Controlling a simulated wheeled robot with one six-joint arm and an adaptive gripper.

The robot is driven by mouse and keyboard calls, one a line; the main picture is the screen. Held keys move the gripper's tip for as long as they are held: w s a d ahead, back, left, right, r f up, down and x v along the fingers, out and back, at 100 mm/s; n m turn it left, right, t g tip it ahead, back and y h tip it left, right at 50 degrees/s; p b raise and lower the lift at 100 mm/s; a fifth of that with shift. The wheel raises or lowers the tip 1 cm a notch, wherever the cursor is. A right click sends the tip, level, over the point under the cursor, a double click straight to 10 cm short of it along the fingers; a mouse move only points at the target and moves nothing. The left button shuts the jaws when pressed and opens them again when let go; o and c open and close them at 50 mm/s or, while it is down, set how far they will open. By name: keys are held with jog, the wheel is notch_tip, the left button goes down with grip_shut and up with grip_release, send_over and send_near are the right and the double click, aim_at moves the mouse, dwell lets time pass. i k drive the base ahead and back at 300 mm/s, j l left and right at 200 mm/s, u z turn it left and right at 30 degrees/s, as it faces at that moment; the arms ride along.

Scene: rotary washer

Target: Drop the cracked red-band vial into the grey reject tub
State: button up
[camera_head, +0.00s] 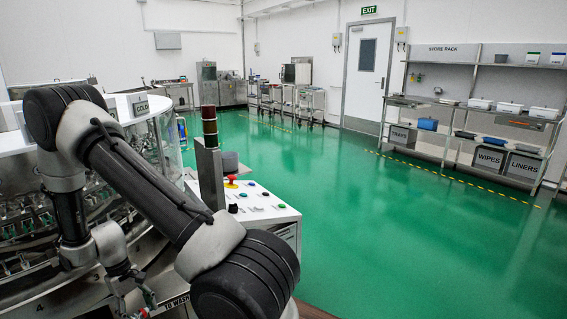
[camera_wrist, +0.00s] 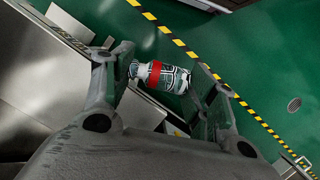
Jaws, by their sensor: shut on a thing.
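A clear vial with a red band (camera_wrist: 155,74) shows in the wrist view, lying crosswise between the fingers of my gripper (camera_wrist: 163,76). Dark and light lines run over its glass; I cannot tell for sure which are cracks. My gripper is shut on it, one finger at each end, and holds it above the green floor. In the head view my arm crosses the left side and its end is low beside the rotary washer (camera_head: 150,107), where the vial cannot be made out.
A control console (camera_head: 265,203) with buttons, a red stop knob and a stack light stands right of the washer. Steel panels (camera_wrist: 32,75) fill the left of the wrist view. Yellow-black tape (camera_wrist: 180,43) crosses the floor. The floor toward the store rack (camera_head: 470,105) is clear.

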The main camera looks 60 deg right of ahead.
aim_at(229, 169)
jog(key=k+l+z, duration=0.25)
jog(key=z, duration=0.15)
jog(key=k+l+z, duration=0.25)
jog(key=l+z, duration=0.15)
